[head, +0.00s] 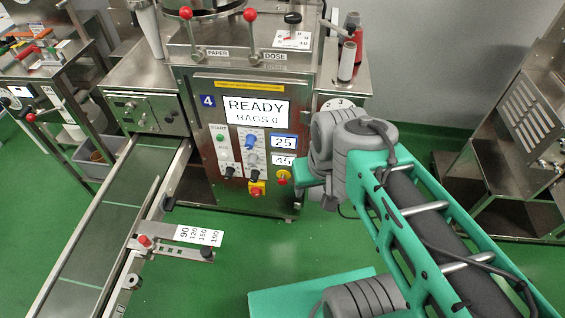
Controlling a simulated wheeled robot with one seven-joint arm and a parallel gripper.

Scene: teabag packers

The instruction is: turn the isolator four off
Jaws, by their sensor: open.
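The machine marked 4 (208,101) stands in the middle, its screen (254,111) reading READY, BAGS 0. Low on the right of its front panel is a round yellow control with a red centre (283,177). To its left and lower is another red control on a yellow plate (257,189). I cannot tell for sure which is isolator four, or how either is turned. My arm reaches in from the lower right, and its grey and teal wrist end is just right of the round yellow control.
A conveyor (112,215) runs to the lower left, with a bracket and number scale (198,235) jutting over the floor. Two red-knobbed levers (250,15) rise from the machine top. A steel cabinet (525,120) stands right. Green floor (215,285) is clear before the machine.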

